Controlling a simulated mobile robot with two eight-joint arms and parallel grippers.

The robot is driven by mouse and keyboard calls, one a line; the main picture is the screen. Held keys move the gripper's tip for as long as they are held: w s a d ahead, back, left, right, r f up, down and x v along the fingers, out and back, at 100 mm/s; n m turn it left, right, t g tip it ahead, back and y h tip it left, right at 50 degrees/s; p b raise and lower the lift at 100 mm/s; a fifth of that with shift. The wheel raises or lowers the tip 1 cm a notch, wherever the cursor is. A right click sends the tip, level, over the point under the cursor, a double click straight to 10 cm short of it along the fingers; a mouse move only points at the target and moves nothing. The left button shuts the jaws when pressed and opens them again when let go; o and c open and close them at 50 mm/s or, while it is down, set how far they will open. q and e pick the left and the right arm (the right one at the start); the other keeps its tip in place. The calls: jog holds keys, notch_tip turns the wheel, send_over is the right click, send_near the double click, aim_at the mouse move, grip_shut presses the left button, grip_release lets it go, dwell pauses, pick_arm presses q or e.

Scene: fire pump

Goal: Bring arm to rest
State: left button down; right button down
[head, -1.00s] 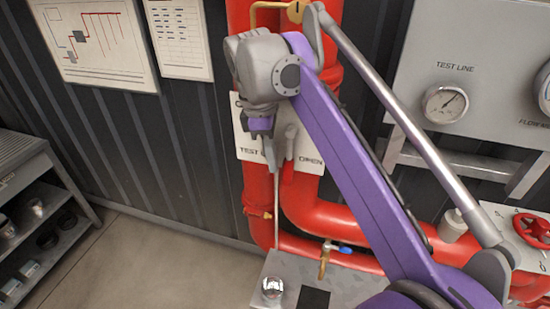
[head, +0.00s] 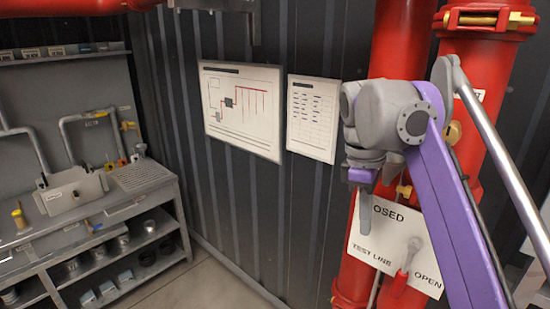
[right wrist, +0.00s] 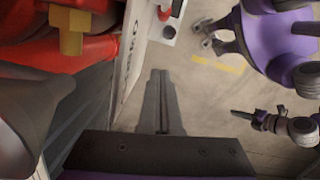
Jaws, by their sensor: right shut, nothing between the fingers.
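My right arm (head: 447,195) is purple and grey and comes in from the right in the head view. My right gripper (head: 365,212) points down, shut and empty, in front of the white test line sign (head: 380,268). A grey lever (head: 411,254) is at the sign's right side, apart from my fingers. In the right wrist view the closed dark fingers (right wrist: 161,102) have nothing between them, with grey floor behind. My left gripper does not show in the head view.
Red vertical pipes (head: 396,55) stand behind and beside my right arm. A grey workbench (head: 140,207) with shelves is at the left. Two white charts (head: 242,110) hang on the dark corrugated wall. Brass fitting (right wrist: 70,30) and red piping are close in the right wrist view.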

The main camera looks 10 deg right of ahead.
jog(key=s+a+f+m+t, duration=0.2)
jog(key=s+f+m, duration=0.1)
jog(key=f, duration=0.7)
jog(key=s+a+f+m+t+y, duration=0.1)
jog(key=s+f, duration=0.4)
jog(key=f, duration=0.6)
jog(key=s+a+f+m+t, duration=0.2)
jog(key=s+f+m+t, duration=0.2)
jog(key=f, duration=0.7)
jog(key=shift+s+a+f+m, duration=0.2)
jog(key=shift+a+m, duration=0.15)
jog(key=shift+m, duration=0.65)
jog(key=shift+r, duration=0.1)
